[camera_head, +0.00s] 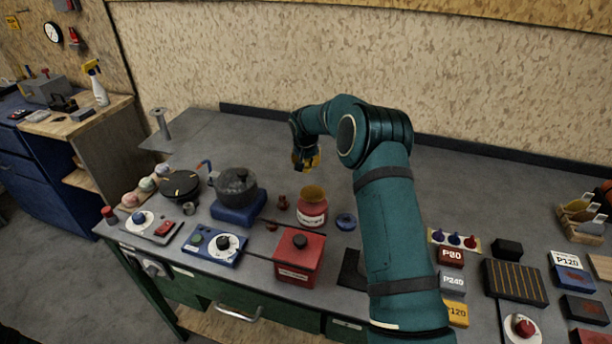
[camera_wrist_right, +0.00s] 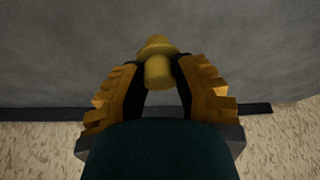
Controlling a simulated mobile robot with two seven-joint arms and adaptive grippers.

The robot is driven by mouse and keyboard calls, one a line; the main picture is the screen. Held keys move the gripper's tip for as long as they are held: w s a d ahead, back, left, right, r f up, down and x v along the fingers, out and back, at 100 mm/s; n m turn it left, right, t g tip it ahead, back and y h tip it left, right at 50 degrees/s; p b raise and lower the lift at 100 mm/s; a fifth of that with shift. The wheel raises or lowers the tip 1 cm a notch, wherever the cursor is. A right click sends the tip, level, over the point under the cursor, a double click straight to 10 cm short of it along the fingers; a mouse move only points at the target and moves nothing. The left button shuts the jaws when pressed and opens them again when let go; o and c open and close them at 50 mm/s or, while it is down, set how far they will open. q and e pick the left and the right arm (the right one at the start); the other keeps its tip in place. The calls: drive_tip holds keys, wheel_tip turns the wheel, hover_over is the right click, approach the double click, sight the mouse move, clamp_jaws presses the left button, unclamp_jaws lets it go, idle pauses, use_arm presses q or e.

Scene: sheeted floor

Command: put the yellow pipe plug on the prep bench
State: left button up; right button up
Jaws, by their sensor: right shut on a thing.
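The yellow pipe plug (camera_wrist_right: 158,62) shows in the right wrist view between the two orange-and-black fingers of my right gripper (camera_wrist_right: 160,80). The gripper is shut on it. In the head view my right gripper (camera_head: 306,161) is over the back part of the grey bench top (camera_head: 440,190), close to the wall side. The plug itself is hard to make out there. I cannot tell whether it touches the bench surface. My left gripper is not in view.
A dark pot (camera_head: 236,186) on a blue base, a red jar (camera_head: 312,208) and a red box (camera_head: 298,258) stand in front of the gripper. Sanding blocks (camera_head: 452,257) and a dark grooved block (camera_head: 515,282) lie at the right. The back strip of the bench is mostly clear.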

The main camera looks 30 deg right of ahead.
sight(306, 166)
drive_tip(key=shift+f, duration=2.5)
drive_tip(key=shift+f+b, duration=0.15)
drive_tip(key=shift+b, duration=0.25)
drive_tip(key=o, duration=0.8)
drive_tip(key=shift+a+r, duration=0.1)
drive_tip(key=shift+r, duration=0.4)
drive_tip(key=p+v, duration=0.1)
drive_tip(key=v, duration=1)
drive_tip(key=shift+s, duration=0.2)
drive_tip(key=shift+a+r, duration=0.1)
drive_tip(key=shift+r, duration=0.1)
